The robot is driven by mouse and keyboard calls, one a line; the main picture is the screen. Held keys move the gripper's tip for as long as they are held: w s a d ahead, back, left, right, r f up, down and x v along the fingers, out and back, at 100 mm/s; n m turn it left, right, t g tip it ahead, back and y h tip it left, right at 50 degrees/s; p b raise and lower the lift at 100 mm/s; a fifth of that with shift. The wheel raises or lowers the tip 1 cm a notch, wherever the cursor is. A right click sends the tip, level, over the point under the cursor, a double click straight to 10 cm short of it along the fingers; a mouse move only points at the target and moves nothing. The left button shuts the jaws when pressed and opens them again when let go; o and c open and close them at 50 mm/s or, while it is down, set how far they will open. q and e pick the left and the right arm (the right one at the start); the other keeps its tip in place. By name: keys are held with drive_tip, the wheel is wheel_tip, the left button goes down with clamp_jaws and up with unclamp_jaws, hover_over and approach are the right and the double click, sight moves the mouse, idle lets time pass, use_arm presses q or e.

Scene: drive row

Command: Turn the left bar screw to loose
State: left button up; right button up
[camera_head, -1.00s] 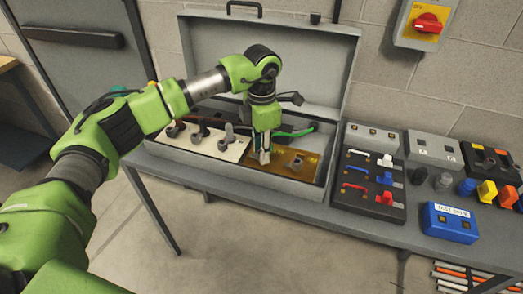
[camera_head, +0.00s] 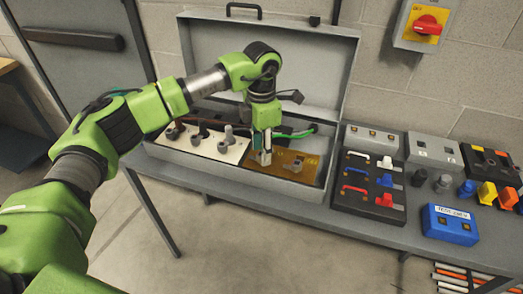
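A copper-brown bar plate (camera_head: 285,179) lies in the right half of an open grey box (camera_head: 205,160). A grey screw (camera_head: 297,165) stands on the right part of the plate. My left gripper (camera_head: 265,158) points straight down over the left part of the plate, with its fingertips at or just above the surface. The left bar screw does not show; the fingers cover that spot. The fingers are close together, but I cannot tell whether they grip anything. My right gripper is not in view.
The raised lid (camera_head: 215,50) stands behind my arm. On the bench to the right are a black switch block (camera_head: 370,205), a blue tester box (camera_head: 450,224) and several coloured parts. A red rotary switch (camera_head: 428,25) is on the wall.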

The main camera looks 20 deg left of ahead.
use_arm(q)
wheel_tip(320, 180, up, 11)
idle(0.3)
idle(0.4)
